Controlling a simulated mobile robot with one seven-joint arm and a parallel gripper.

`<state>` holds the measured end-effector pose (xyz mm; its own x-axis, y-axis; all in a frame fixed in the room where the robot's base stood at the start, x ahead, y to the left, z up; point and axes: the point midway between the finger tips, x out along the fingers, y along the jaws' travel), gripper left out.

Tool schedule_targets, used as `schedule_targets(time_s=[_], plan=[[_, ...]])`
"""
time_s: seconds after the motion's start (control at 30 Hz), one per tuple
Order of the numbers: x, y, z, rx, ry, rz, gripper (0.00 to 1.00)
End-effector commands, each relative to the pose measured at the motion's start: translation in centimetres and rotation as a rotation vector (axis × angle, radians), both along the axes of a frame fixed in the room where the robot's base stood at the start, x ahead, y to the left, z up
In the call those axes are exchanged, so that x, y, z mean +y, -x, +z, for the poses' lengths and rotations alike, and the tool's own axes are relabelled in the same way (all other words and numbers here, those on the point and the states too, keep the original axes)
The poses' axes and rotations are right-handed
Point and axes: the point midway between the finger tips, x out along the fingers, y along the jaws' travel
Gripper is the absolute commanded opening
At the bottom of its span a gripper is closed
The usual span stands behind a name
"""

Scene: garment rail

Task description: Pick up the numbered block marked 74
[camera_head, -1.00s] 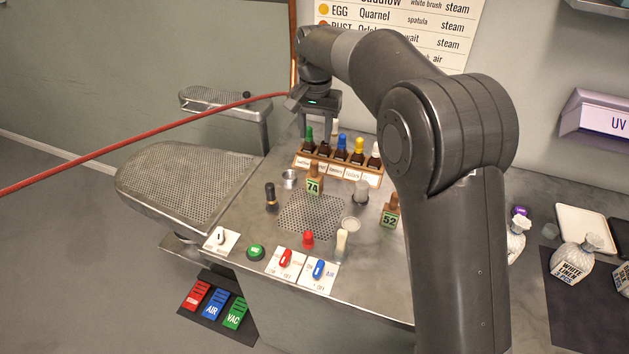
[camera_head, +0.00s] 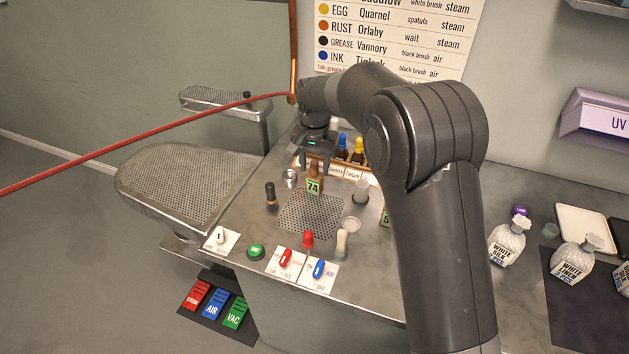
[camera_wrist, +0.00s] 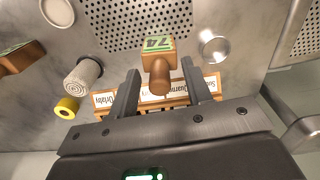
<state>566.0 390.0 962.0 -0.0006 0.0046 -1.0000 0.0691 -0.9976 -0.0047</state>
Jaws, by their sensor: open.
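The block marked 74 (camera_head: 314,182) is a wooden piece with a green label, upright on the metal worktop at the back edge of a perforated patch. My gripper (camera_head: 313,161) is above and just behind it, pointing down. In the wrist view the block (camera_wrist: 157,62) shows upside down, its knob between the two open fingers (camera_wrist: 158,85). The fingers appear apart from the block. The block marked 52 (camera_head: 386,217) is mostly hidden behind my arm.
A wooden bottle rack (camera_head: 351,172) stands close behind the 74 block. A small metal cup (camera_head: 290,178) is to its left, a dark brush (camera_head: 271,197) farther left, and a grey-topped brush (camera_head: 361,191) to its right. Switches and a red knob (camera_head: 308,239) lie in front.

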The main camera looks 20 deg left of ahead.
Motion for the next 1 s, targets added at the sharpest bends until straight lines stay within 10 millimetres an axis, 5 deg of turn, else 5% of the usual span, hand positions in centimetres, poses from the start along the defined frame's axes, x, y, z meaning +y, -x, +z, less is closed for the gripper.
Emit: schedule_targets(time_s=[0.13, 0.7, 1.0], plan=[[0.00, 0.00, 0.02, 0.000, 0.000, 0.000, 0.45], [-0.01, -0.01, 0.04, 0.000, 0.000, 0.000, 0.00], [0.00, -0.01, 0.07, -0.001, 0.000, 0.000, 0.00]])
